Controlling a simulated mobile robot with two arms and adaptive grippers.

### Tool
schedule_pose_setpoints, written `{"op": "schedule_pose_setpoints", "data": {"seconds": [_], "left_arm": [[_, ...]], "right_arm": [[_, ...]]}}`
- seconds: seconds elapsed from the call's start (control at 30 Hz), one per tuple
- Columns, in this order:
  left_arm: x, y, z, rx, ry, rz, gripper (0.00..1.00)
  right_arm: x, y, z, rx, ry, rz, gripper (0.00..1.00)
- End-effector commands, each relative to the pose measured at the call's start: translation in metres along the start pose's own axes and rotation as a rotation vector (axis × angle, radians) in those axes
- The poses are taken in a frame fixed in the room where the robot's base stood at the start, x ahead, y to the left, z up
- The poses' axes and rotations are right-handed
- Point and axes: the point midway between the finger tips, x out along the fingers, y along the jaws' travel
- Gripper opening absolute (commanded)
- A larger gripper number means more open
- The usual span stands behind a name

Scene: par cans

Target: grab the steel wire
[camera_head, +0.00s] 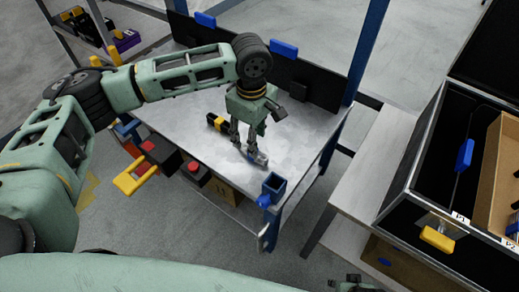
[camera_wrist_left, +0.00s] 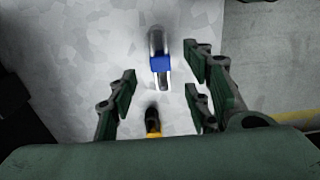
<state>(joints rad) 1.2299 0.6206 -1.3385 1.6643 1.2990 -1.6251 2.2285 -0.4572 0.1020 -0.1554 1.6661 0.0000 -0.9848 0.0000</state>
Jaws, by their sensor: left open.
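A looped steel piece with a blue band, which looks like the steel wire (camera_head: 261,158), lies on the grey metal tabletop (camera_head: 185,105). The steel wire also shows in the left wrist view (camera_wrist_left: 160,62), ahead of and between the fingers. My left gripper (camera_head: 243,145) points down over the table, close beside the steel wire. In the left wrist view the left gripper (camera_wrist_left: 160,88) is open, with nothing between its fingers. Whether the fingers touch the table is unclear. A dark part at the bottom edge of the head view, apparently my right gripper (camera_head: 352,284), is mostly cut off.
A black-and-yellow item (camera_head: 217,122) lies on the table just left of the left gripper. A dark back panel (camera_head: 310,83) and a blue post (camera_head: 366,45) bound the table. A blue holder (camera_head: 273,187) sits at the front corner. An open black case (camera_head: 415,165) stands right.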

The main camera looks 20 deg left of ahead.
Motion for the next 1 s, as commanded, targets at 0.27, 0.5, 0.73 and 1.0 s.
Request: {"op": "schedule_pose_setpoints", "data": {"seconds": [0.27, 0.5, 0.73, 1.0], "left_arm": [[0.033, 0.001, 0.002, 0.001, 0.001, 0.000, 0.45], [0.059, 0.002, 0.004, 0.001, 0.000, 0.000, 0.45], [0.062, 0.002, 0.004, 0.002, -0.001, 0.002, 0.45], [0.062, 0.002, 0.004, 0.002, -0.001, 0.001, 0.28]], "right_arm": [[-0.024, 0.002, -0.017, 0.003, 0.020, 0.003, 0.40], [-0.052, 0.003, -0.029, 0.006, 0.034, 0.005, 0.40], [-0.057, 0.004, -0.031, 0.006, 0.033, 0.006, 0.40], [-0.056, 0.004, -0.031, 0.006, 0.033, 0.006, 0.40]]}}
